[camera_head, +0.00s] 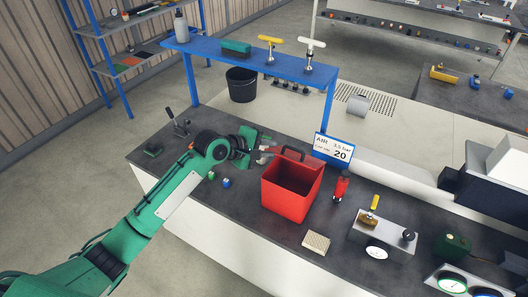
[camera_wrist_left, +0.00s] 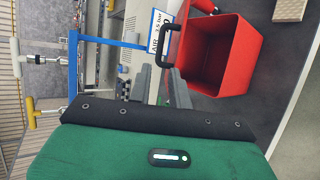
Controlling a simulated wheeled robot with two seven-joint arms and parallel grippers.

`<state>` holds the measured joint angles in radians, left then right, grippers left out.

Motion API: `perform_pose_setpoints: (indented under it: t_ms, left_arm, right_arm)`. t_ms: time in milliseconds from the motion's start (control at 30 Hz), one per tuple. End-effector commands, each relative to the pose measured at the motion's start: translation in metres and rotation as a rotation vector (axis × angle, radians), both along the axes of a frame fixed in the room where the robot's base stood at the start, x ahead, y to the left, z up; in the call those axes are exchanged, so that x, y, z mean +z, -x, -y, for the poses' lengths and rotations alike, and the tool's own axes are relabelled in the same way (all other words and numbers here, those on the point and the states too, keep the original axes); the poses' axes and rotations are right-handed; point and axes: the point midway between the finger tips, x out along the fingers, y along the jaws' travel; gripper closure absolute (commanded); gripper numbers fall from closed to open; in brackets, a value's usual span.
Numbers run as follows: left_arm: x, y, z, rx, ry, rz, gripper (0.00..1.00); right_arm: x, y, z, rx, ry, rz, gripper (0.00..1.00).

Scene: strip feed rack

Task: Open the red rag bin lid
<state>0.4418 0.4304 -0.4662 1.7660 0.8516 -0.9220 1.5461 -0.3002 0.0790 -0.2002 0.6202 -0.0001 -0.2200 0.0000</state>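The red bin (camera_head: 290,197) stands on the dark bench top. Its top is uncovered and I see into its empty-looking inside; it also shows in the left wrist view (camera_wrist_left: 222,60). A black handle (camera_head: 293,151) rises at its back left edge, and it shows in the left wrist view (camera_wrist_left: 171,42). I cannot make out a separate lid panel. My left gripper (camera_head: 267,150) is just left of the handle. Its two fingers (camera_wrist_left: 160,80) are apart, with the handle's lower end close to the tips; I cannot tell whether they touch. My right gripper is not in view.
A red bottle (camera_head: 341,186) and a sign (camera_head: 333,149) stand right of the bin. A blue shelf (camera_head: 250,63) spans behind it. A tan block (camera_head: 316,242) lies in front. Small blue pieces (camera_head: 225,183) lie left, and a metal box (camera_head: 383,231) sits right.

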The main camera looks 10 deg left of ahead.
Motion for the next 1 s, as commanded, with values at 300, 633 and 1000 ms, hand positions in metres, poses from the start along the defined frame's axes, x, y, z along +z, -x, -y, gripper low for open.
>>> perform_pose_setpoints:
  t_ms: [300, 633, 1000]
  left_arm:
    - [0.007, 0.01, -0.009, -0.001, 0.0, -0.001, 0.8]
    - [-0.002, 0.02, -0.006, -0.022, -0.035, 0.01, 0.68]
    - [-0.085, 0.14, -0.007, -0.282, -0.483, 0.145, 0.68]
  right_arm:
    - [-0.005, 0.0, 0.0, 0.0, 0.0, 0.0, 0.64]
    - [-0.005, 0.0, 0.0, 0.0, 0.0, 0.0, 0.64]
    - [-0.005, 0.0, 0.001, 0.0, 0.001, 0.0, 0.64]
